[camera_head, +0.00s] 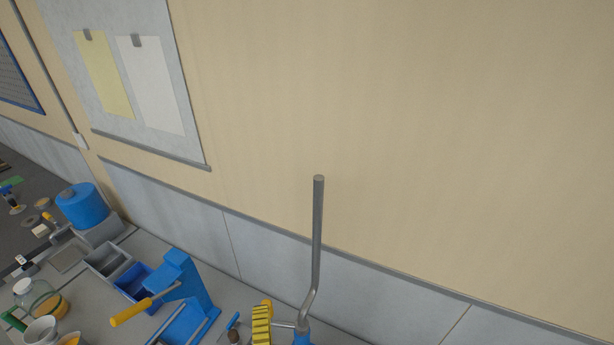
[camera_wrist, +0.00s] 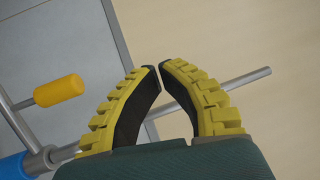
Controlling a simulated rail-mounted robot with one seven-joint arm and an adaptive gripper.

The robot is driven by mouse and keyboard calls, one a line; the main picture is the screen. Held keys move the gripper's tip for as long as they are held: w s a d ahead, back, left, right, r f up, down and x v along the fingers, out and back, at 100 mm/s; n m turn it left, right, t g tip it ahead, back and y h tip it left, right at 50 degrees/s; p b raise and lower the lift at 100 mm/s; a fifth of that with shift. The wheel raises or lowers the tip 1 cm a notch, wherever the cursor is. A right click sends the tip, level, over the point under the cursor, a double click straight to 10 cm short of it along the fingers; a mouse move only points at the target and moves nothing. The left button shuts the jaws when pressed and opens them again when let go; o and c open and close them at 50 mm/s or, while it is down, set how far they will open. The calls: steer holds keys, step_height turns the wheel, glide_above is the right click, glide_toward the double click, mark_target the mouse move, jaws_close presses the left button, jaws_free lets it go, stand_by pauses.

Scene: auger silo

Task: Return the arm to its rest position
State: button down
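My gripper (camera_wrist: 160,66) shows in the wrist view with its two curved, ridged yellow fingers brought together. The black inner pads nearly meet at the tips, with only a thin gap. Nothing shows held between them. Behind the fingers, a grey metal rod (camera_wrist: 248,77) runs across the picture. In the head view a ridged yellow part (camera_head: 262,324) shows at the bottom edge, beside the bent upright rod (camera_head: 317,235). It resembles one of my fingers, but I cannot tell for sure. The rest of my arm is not clearly visible.
A yellow knob (camera_wrist: 58,90) on a bar and a blue fitting (camera_wrist: 18,166) lie left of my fingers.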

steer(key=d+r+n+t+y, duration=0.15)
steer(key=d+r+n, duration=0.25)
steer(key=r, duration=1)
steer(key=d+r+n+t, duration=0.25)
steer(key=d+r, duration=0.25)
steer(key=r, duration=1)
steer(key=s+d+r+n+h+p, duration=0.1)
steer(key=s+d+r+n, duration=0.15)
steer(key=r, duration=0.25)
steer(key=s+d+r+n+h, duration=0.1)
steer(key=s+d+r+n, duration=0.1)
steer(key=s+r+n, duration=0.3)
steer(key=d+h, duration=0.1)
steer(key=s+d+f+n+g+h, duration=0.1)
steer(key=h, duration=0.1)
steer(key=s+d+g+h, duration=0.1)
steer(key=shift+s+d+f, duration=0.25)
steer(key=shift+d+f, duration=0.05)
steer(key=shift+f, duration=0.1)
steer(key=shift+n, duration=0.3)
